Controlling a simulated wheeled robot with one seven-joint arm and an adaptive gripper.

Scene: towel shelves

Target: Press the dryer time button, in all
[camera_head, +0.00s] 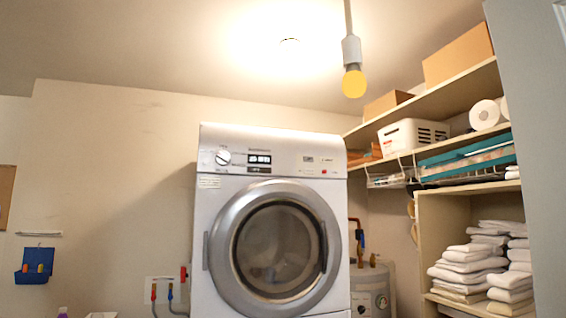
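A white front-loading dryer (205,255) stands in the middle of the head view, facing me. Its round grey-rimmed door is closed, with dark glass. The control panel (285,145) runs along the top front. It has a round knob (223,157) on the left, a dark display (259,159) with lit digits near the middle, and a small red button (324,171) on the right. The labels are too small to read, so I cannot tell which control is the time button. My gripper is not in view.
Shelves (430,102) on the right hold boxes, a white basket (412,136) and folded towels (470,265). A bulb (354,82) hangs above the dryer's right side. A tank (372,292) stands behind it on the right. Pipes and a blue wall holder (36,265) are at left.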

